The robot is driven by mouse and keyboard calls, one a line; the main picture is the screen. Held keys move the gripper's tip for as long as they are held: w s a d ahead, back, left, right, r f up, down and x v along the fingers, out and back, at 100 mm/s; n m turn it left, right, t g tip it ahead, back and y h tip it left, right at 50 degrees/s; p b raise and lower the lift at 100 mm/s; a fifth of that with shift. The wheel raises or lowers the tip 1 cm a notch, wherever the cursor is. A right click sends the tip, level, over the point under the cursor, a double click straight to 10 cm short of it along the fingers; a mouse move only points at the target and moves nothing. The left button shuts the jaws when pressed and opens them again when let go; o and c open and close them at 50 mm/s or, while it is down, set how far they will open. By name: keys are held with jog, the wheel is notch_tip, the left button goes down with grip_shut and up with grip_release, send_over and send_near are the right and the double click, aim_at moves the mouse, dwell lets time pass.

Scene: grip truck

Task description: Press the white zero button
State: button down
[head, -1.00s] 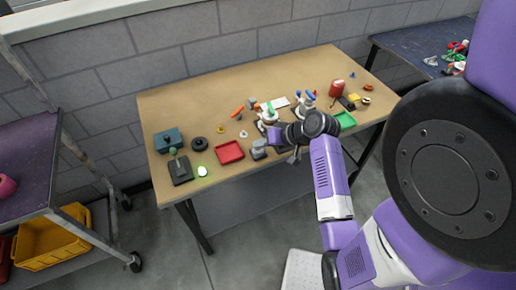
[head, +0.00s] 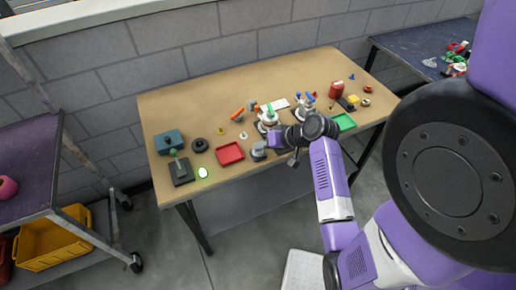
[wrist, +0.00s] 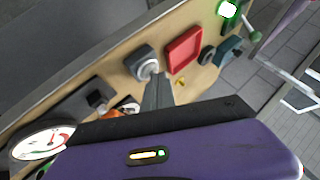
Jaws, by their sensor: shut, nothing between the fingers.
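A grey block-shaped device (head: 259,151) stands near the front edge of the wooden table, right of the red tray. In the wrist view the same device (wrist: 143,55) has a pale round part on the side facing my gripper. I cannot tell whether this is the white zero button, and no zero mark is readable. My gripper (wrist: 156,78) is shut and empty, its fingertips at or just in front of the round part. Whether they touch it is unclear. In the head view my arm hides part of the table beside the device.
A red tray (head: 229,154) lies left of the device. A glowing white-green light (head: 203,172) and a dark lever box (head: 181,171) are further left. A white dial gauge (wrist: 40,141) and a black block (wrist: 97,97) show in the wrist view. A green tray (head: 345,122) lies right.

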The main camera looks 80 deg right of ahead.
aim_at(261, 152)
jog(key=shift+r, duration=0.1)
notch_tip(261, 152, up, 6)
jog(key=p, duration=0.6)
dwell(1.0)
